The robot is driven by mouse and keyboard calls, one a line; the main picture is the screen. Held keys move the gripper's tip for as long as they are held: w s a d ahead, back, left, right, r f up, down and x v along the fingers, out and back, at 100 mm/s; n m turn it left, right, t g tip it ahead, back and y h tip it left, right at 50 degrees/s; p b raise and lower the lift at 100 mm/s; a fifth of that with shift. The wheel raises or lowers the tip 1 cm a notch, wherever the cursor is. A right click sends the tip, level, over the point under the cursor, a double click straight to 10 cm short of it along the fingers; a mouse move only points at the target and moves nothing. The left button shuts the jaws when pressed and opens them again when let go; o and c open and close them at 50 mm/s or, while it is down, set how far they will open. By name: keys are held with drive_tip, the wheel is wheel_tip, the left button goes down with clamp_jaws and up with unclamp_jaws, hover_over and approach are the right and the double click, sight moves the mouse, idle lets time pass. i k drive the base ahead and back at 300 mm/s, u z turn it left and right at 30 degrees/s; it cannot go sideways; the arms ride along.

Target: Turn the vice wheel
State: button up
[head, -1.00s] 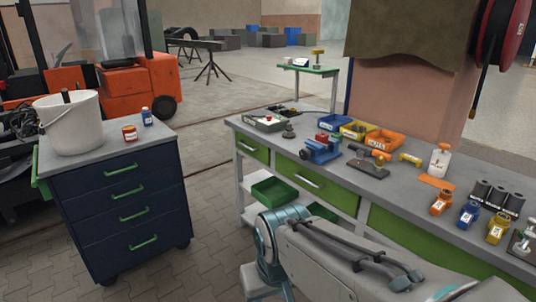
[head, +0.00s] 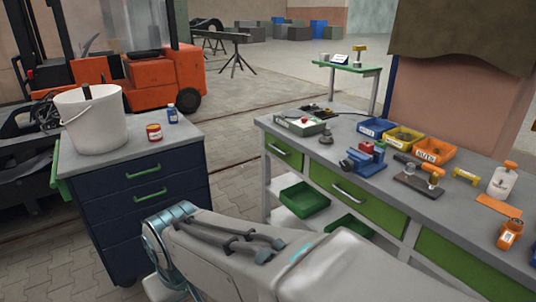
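A small blue vice (head: 364,161) with a red part on top stands on the grey top of the green-drawered workbench (head: 345,147). I cannot clearly make out its wheel at this size. My gripper is not in view. Only my arm shows, low in the picture, in front of the bench and well short of the vice.
Blue, yellow and orange bins (head: 435,150) stand behind the vice, and a dark-based fixture (head: 419,184) to its right. A navy drawer cabinet (head: 150,205) with a white bucket (head: 91,121) stands left. Paved floor lies between.

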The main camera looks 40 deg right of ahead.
sight(347, 165)
drive_tip(key=z, duration=0.15)
drive_tip(key=i, duration=0.65)
drive_tip(key=z, duration=1)
drive_tip(key=i, duration=0.45)
drive_tip(key=z, duration=0.5)
